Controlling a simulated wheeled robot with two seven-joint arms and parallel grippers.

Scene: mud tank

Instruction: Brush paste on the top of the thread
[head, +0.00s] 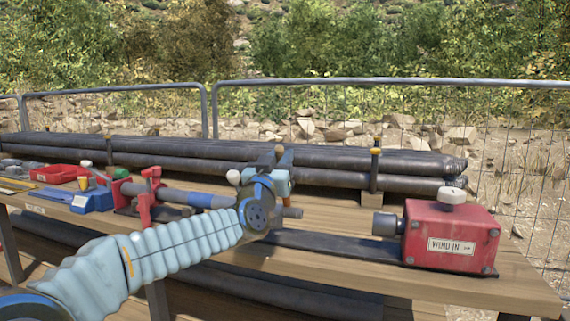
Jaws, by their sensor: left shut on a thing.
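A grey pipe (170,194) with a blue band (199,200) lies level in a red vice (152,188) on the bench. Its right part runs behind my left wrist, and a short grey stub shows on the far side. I cannot make out a thread on it. My left gripper (272,178) is at the pipe's right part, mostly hidden by my wrist and among blue and brown parts. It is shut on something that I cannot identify. No brush can be made out for certain. My right gripper is out of view.
A red box marked "WIND IN" (451,236) stands at the bench's right end. A blue box (92,200), a red tray (58,174) and a small yellow pot (83,183) are at the left. Dark pipes (330,160) are stacked behind the wooden bench (350,266).

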